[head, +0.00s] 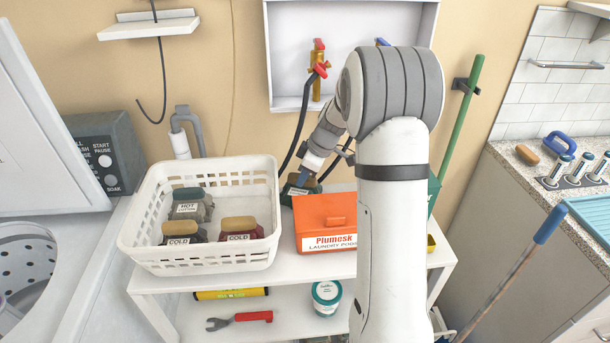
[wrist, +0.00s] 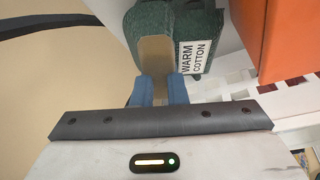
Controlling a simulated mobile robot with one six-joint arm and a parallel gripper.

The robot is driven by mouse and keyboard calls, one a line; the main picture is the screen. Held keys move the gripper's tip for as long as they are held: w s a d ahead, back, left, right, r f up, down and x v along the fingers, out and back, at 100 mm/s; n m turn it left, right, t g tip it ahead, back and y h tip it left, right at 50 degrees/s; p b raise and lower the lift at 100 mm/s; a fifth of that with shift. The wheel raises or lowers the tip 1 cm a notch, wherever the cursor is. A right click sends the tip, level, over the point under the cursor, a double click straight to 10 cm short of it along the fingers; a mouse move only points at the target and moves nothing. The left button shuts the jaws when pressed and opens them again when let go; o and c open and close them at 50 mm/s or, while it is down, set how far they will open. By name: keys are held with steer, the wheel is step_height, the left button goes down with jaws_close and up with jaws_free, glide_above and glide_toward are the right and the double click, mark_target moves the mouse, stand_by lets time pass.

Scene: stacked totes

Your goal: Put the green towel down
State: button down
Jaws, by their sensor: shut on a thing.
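The green towel (wrist: 205,35) is a dark green bundle with a tan band and a white label reading WARM COTTON in the wrist view. My gripper (wrist: 158,88) is shut on its tan part with two blue fingers. In the head view, my gripper (head: 302,179) and the towel (head: 313,186) are behind the orange laundry box, near the wall side of the white shelf. The box partly hides the towel there. I cannot tell whether the towel touches the shelf top.
A white slotted basket (head: 128,232) with several labelled bundles stands left of the orange box (head: 325,215). The white shelf unit (head: 290,262) has little bare top between them. A dark hose hangs from the red-handled tap (head: 318,68) behind my gripper.

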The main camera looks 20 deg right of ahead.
steer(key=c, duration=1.5)
jaws_free()
steer(key=shift+f, duration=0.1)
steer(key=shift+o, duration=0.2)
steer(key=shift+r+p, duration=0.25)
steer(key=shift+p, duration=0.05)
steer(key=v, duration=1.1)
steer(key=s+a+m+h, duration=0.1)
steer(key=s+a+m, duration=0.1)
steer(key=s, duration=0.4)
steer(key=s+a+r+m+h, duration=0.1)
steer(key=s+a+m, duration=0.2)
steer(key=s, duration=0.4)
steer(key=s+a+m, duration=0.2)
steer(key=s+a, duration=0.2)
steer(key=s, duration=0.3)
steer(key=shift+r+m+h+b, duration=0.2)
steer(key=shift+m+h+b, duration=0.1)
steer(key=shift+h+b, duration=0.1)
steer(key=shift+o, duration=0.5)
steer(key=s+f+m+h, duration=0.1)
steer(key=s+f+m, duration=0.2)
steer(key=s, duration=0.5)
steer(key=shift+s+a, duration=0.3)
steer(key=shift+a, duration=0.2)
steer(key=shift+s+f+m, duration=0.1)
steer(key=shift+s+m, duration=0.05)
steer(key=shift+m, duration=0.15)
